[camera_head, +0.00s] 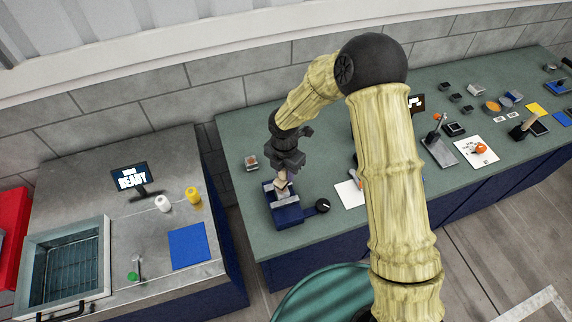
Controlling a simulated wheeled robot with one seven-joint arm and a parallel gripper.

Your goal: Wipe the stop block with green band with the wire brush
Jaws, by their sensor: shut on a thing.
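My gripper (285,169) points down over the left part of the green-topped bench. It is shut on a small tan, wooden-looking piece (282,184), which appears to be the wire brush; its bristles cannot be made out. The piece is right above or against a blue fixture (289,216) with grey metal parts and a black knob (322,205) at its right. Whether they touch cannot be told. I cannot make out a stop block with a green band; it may be too small or hidden by the gripper or arm.
A small block-like item (251,162) sits left of the gripper. A white sheet (349,194) lies to the right, partly behind my arm. Trays and tools crowd the bench's right side. A steel table (190,270) at left holds a basin, a screen and a blue mat.

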